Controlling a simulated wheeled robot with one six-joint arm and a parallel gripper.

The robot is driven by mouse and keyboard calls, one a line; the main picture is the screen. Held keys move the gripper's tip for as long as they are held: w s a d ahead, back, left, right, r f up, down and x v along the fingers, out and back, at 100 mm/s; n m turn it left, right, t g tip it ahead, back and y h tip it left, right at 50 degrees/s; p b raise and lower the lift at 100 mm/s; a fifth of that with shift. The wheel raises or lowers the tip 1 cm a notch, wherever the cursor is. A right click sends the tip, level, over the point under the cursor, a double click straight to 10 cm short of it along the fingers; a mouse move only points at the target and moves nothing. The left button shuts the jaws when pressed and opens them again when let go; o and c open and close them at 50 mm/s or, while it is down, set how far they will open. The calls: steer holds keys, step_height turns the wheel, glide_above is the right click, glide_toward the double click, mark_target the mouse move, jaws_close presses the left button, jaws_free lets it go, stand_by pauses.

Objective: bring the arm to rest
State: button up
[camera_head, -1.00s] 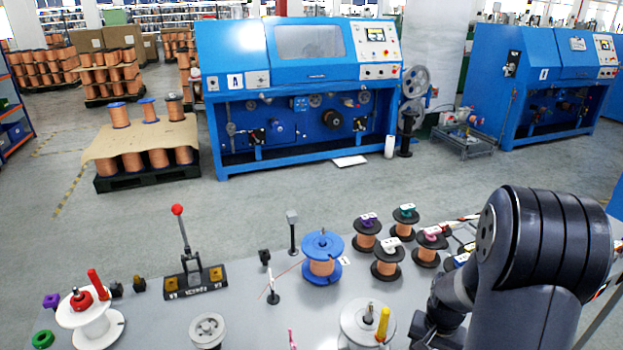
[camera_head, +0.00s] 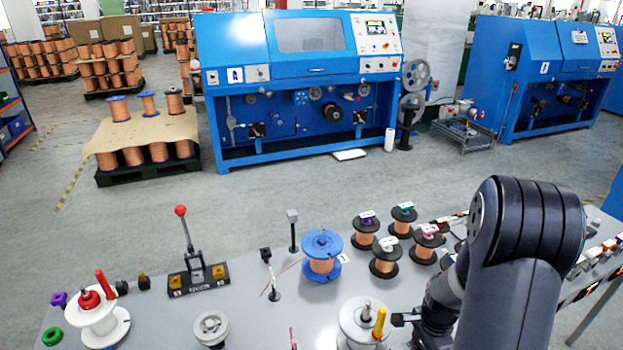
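My arm (camera_head: 525,245) stands at the right of the head view, its dark upper joint high over the table. Its lower links bend down and left behind the near link. The end of my arm, with my gripper (camera_head: 402,320), shows only in part low in the picture, just right of the white spool with a yellow peg (camera_head: 362,325). Its fingers are small and partly hidden, so I cannot tell whether they are open or shut. I see nothing clearly held.
On the grey table (camera_head: 245,300) stand a blue copper spool (camera_head: 321,256), several black-flanged copper spools (camera_head: 386,257), a red-knobbed lever stand (camera_head: 198,277) and a white spool with red pegs (camera_head: 98,318). Blue machines (camera_head: 300,90) stand beyond open floor.

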step_height(320, 180, up, 9)
steer(key=shift+r+b, duration=0.15)
steer(key=shift+b, duration=0.15)
steer(key=shift+r, duration=0.35)
steer(key=shift+s, duration=0.1)
